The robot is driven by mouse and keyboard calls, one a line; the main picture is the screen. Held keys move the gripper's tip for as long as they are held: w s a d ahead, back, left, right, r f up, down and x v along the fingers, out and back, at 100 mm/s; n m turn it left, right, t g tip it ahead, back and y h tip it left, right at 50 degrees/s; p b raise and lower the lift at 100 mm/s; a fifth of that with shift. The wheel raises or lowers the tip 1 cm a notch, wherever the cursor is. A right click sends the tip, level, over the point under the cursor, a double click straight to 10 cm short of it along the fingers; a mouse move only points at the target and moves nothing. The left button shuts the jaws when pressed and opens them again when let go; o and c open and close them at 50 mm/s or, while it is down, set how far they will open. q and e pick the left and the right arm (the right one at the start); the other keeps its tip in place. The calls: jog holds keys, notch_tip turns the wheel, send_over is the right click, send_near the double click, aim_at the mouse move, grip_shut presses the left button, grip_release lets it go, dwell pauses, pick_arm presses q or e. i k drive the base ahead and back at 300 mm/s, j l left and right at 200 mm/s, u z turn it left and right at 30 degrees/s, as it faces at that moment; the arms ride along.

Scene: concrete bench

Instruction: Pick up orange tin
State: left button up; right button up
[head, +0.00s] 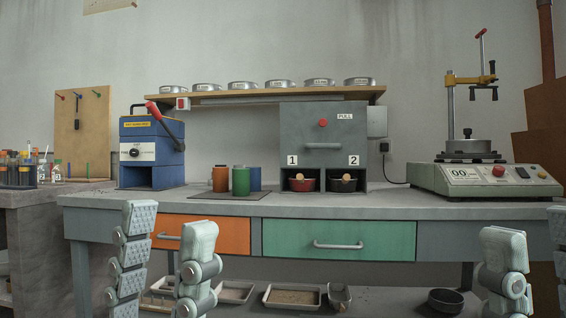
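The orange tin (220,179) stands upright on a dark mat (228,196) on the bench top. It is at the left of a small group with a green tin (240,181) and a blue tin (255,179). My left gripper (170,217) is in the lower left, in front of the bench and nearer to me than the tins. Its two fingers point up, apart, with nothing between them. My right gripper (531,224) is at the lower right edge, partly cut off. Its fingers stand apart and hold nothing I can see.
A blue machine with a red lever (152,150) stands left of the tins. A grey cabinet (322,125) with two bowls is to the right. A shelf (265,95) with several round tins hangs above. Orange (203,236) and green (340,240) drawers are shut below the bench top.

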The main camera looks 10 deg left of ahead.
aim_at(221, 175)
jog(key=i+j, duration=0.15)
jog(key=j, duration=0.2)
jog(key=i+j, duration=0.15)
jog(key=j, duration=0.2)
jog(key=i+j, duration=0.45)
jog(key=i+l, duration=0.2)
jog(key=i, duration=0.15)
jog(key=i+l, duration=0.2)
jog(key=i, duration=0.15)
jog(key=u, duration=0.05)
